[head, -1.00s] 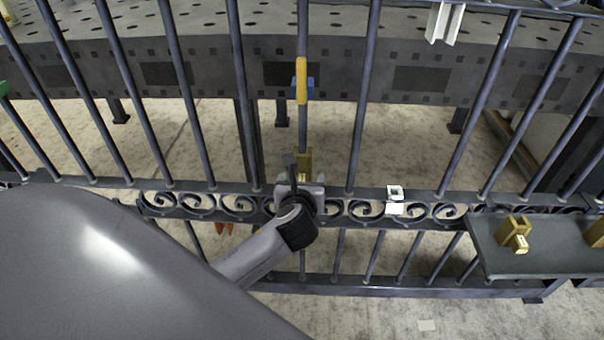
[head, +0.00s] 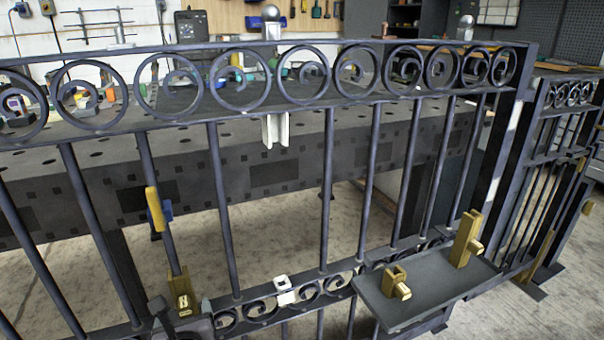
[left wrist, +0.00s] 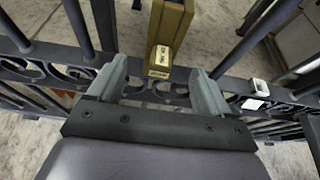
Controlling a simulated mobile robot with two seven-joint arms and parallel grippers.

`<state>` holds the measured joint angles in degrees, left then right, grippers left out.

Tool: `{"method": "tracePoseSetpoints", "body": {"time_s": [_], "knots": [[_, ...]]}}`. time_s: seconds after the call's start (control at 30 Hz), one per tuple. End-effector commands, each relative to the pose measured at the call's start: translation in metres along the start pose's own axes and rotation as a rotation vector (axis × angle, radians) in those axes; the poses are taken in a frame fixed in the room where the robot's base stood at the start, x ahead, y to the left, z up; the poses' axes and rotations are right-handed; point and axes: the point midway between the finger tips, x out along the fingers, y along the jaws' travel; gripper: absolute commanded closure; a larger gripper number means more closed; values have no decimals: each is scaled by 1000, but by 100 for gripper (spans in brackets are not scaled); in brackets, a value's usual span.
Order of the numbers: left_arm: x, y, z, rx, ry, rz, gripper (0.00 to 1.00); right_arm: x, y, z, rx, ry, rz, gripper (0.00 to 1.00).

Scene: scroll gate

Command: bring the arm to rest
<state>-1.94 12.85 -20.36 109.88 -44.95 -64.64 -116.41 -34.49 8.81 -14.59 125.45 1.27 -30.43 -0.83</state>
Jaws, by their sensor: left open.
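My left gripper (head: 183,312) is low at the left of the head view, at the gate's scroll band, just in front of a brass block (head: 179,286) on an upright bar. In the left wrist view, its two grey fingers (left wrist: 158,88) are apart with nothing held between them. The same brass block (left wrist: 168,28), with a pale labelled end, is just beyond the fingertips. I cannot tell whether it touches them. My right gripper is in neither current view.
The dark scroll gate (head: 222,205) spans the view. A grey shelf (head: 425,292) with brass brackets (head: 396,284) juts out right. A yellow handle (head: 154,208) is on a bar above my gripper. A white fitting (head: 283,290) sits on the scroll band. A workbench (head: 270,172) stands behind.

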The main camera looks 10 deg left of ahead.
Motion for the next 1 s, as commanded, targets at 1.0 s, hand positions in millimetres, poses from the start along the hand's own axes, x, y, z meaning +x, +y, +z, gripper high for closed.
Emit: {"method": "tracePoseSetpoints", "body": {"time_s": [1.0], "knots": [[-151,-37,-124,-2450,1004,158,21,0,0,0,0,0,0,57]]}}
